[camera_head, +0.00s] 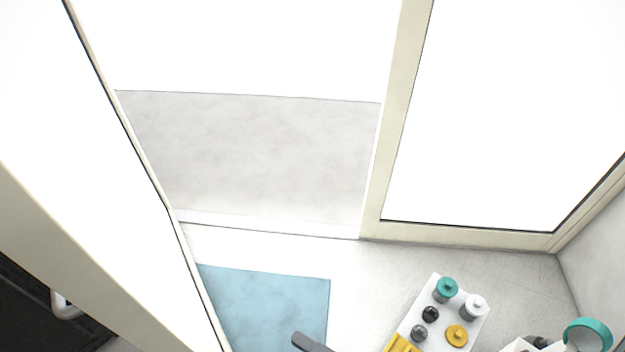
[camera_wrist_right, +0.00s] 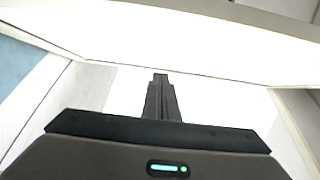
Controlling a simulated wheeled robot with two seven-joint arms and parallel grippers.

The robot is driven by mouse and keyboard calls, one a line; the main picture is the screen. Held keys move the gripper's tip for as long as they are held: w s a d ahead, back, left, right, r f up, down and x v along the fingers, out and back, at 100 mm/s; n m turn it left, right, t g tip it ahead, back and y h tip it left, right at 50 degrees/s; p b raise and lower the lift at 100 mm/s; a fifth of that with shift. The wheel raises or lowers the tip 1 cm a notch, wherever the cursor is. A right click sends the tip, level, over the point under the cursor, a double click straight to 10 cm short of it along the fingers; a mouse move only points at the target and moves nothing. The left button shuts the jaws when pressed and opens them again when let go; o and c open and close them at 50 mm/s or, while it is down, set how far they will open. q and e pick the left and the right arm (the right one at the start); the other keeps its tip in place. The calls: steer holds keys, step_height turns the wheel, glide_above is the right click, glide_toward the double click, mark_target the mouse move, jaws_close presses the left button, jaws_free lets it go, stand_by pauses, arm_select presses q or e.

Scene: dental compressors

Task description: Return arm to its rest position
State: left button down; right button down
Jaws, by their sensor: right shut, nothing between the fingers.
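My right gripper (camera_head: 308,342) shows only as a dark grey tip at the bottom edge of the head view, in front of the blue mat. In the right wrist view its two dark fingers (camera_wrist_right: 162,97) are together, with nothing between them. They point toward a bright white panel. The rest of my right arm is out of the head view. My left gripper is in neither view.
A white tray (camera_head: 407,327) with teal, white, yellow and dark knobs stands at the lower right. A teal-rimmed item (camera_head: 588,335) is in the corner. A blue mat (camera_head: 270,302) lies left of the tray. Cream-framed white panels (camera_head: 395,120) surround the area.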

steer(key=shift+f, duration=0.1)
steer(key=w+d+f+n+g+h, duration=0.1)
steer(key=d+f+h, duration=0.25)
steer(key=f, duration=0.85)
steer(key=w+d+f+n+h, duration=0.1)
steer(key=d+f+h, duration=0.3)
steer(key=f, duration=0.9)
steer(key=w+d+f+n+g+h, duration=0.1)
steer(key=d+f+h, duration=0.35)
steer(key=f, duration=0.75)
steer(key=s+d+f+n+g+h, duration=0.1)
steer(key=s+d+f+n, duration=0.1)
steer(key=s+d+f, duration=0.4)
steer(key=s+d+f+n+g+h, duration=0.1)
steer(key=s+d+f+n+g, duration=0.1)
steer(key=s+d+f, duration=0.3)
steer(key=s+f+n, duration=0.1)
steer(key=s+f, duration=0.3)
steer(key=f, duration=0.5)
steer(key=shift+s+d+n+g+h, duration=0.3)
steer(key=shift+s+d+h, duration=0.1)
steer(key=shift+f, duration=0.1)
